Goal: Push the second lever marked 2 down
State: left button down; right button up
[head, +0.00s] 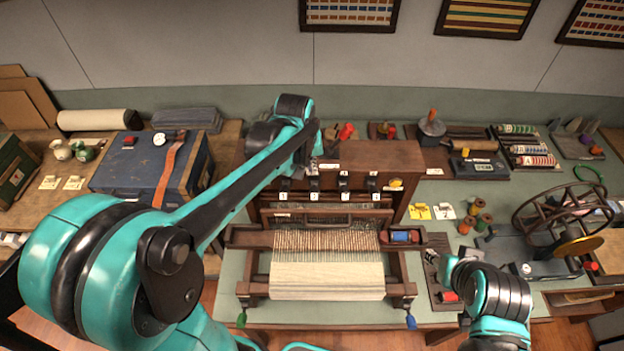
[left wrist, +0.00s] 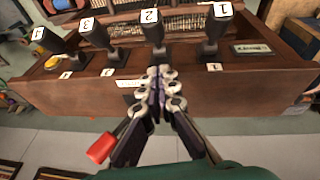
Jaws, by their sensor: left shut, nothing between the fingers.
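The loom's dark top beam carries a row of black levers with white number tags. In the left wrist view, the lever marked 2 (left wrist: 152,32) stands upright near the middle. The lever marked 1 (left wrist: 216,30) is to its right and the lever marked 3 (left wrist: 95,36) to its left. My left gripper (left wrist: 157,78) is shut and empty, its fingertips just below the base of lever 2 in the picture; I cannot tell whether they touch. In the head view my left arm hides much of that gripper. My right gripper (head: 436,262) is small and partly hidden by its arm.
The wooden loom (head: 400,155) stands on the table with pale cloth (head: 327,280) at its front. A blue case (head: 125,172) is at left, a spinning wheel (head: 560,215) at right. A red cylinder (left wrist: 102,147) shows beside my left fingers.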

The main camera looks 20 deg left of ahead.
aim_at(313, 189)
pick_arm(q)
jog(key=s+f, duration=0.1)
jog(key=s+d+f, duration=0.1)
jog(key=f, duration=0.1)
jog(key=shift+d, duration=0.15)
jog(key=shift+w+f, duration=0.1)
jog(key=shift+f, duration=0.1)
jog(key=shift+f, duration=0.1)
